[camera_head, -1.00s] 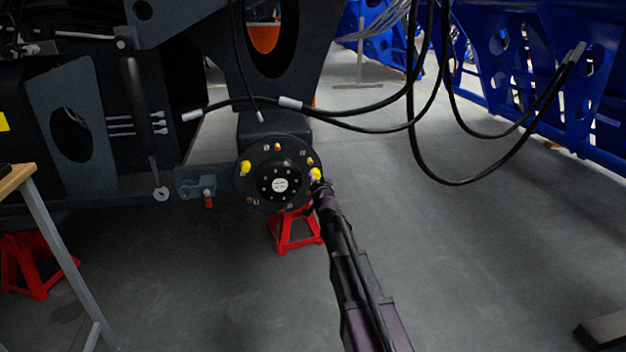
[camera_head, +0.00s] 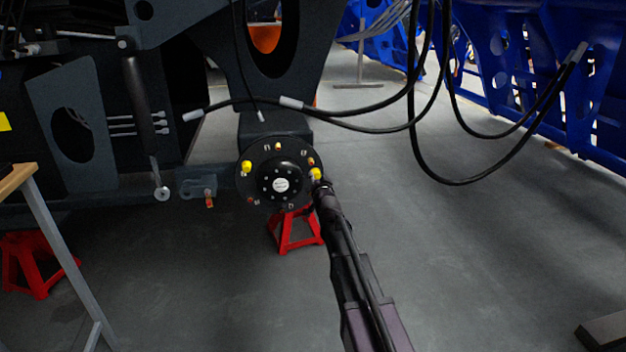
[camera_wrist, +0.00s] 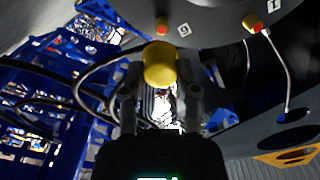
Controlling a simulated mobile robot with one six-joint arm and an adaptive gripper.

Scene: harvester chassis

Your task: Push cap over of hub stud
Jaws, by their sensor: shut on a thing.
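The round dark hub (camera_head: 280,184) faces me with several studs around its flange. One yellow cap (camera_head: 246,166) sits at the hub's left side. My gripper (camera_head: 318,181) is at the hub's right side, shut on another yellow cap (camera_head: 315,174). In the wrist view this held cap (camera_wrist: 160,63) is between the two fingers of my gripper (camera_wrist: 160,90), just below an orange-tipped stud (camera_wrist: 162,27). Whether the cap touches a stud cannot be told. Another stud with a red and yellow tip (camera_wrist: 252,23) shows at the right, by a label.
A red jack stand (camera_head: 294,230) stands under the hub. Black hoses (camera_head: 420,140) hang right of the hub. A blue frame (camera_head: 540,75) stands at the back right. A table (camera_head: 20,178) is at the left edge. The floor right of my arm is mostly clear.

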